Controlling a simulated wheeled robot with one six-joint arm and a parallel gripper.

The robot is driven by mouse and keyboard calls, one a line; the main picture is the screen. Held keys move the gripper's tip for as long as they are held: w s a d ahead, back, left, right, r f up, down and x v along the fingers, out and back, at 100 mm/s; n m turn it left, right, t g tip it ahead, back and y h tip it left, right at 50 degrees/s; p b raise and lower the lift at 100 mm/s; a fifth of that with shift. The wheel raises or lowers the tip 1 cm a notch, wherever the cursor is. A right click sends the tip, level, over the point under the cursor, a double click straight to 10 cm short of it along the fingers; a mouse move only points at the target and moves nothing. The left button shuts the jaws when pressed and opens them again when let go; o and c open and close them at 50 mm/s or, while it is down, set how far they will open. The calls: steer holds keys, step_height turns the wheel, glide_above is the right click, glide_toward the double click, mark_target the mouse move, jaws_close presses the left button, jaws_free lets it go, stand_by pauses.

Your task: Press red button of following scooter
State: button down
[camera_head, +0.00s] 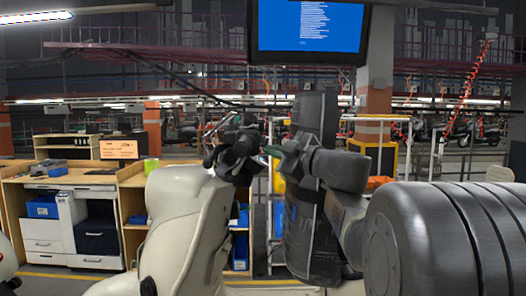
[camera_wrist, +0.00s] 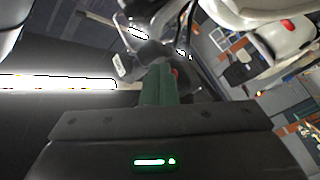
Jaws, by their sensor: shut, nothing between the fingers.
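A cream-white scooter (camera_head: 185,220) with a dark handlebar (camera_head: 236,146) stands left of centre in the head view. My gripper (camera_head: 272,152) reaches in from the right, its green fingertips close to the right end of the handlebar. In the wrist view my gripper (camera_wrist: 158,72) is shut and empty, with its green fingers pointing at the dark handlebar parts (camera_wrist: 150,52). A small red button (camera_wrist: 174,72) shows just right of the fingertips. I cannot tell whether they touch it. The rest of the handlebar control is hidden behind the fingers.
A wooden workbench (camera_head: 62,180) with drawers stands at the left, and a blue screen (camera_head: 308,27) hangs above. Part of another white scooter (camera_head: 6,262) shows at the left edge. More scooters (camera_head: 468,130) stand far behind at the right.

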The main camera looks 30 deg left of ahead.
steer(key=shift+w+d+p, duration=0.35)
steer(key=shift+d, duration=0.3)
steer(key=d, duration=0.1)
steer(key=w+d+p, duration=0.1)
steer(key=d, duration=0.1)
steer(key=w+d+p, duration=0.1)
steer(key=shift+w+d, duration=0.2)
steer(key=shift+w, duration=0.05)
steer(key=shift+a, duration=0.1)
stand_by(0.5)
steer(key=shift+s+a+f+b, duration=0.2)
steer(key=shift+s+a+b, duration=0.4)
steer(key=shift+b, duration=0.65)
steer(key=shift+w+a+b, duration=0.1)
steer(key=shift+w+b, duration=0.05)
steer(key=shift+b, duration=0.7)
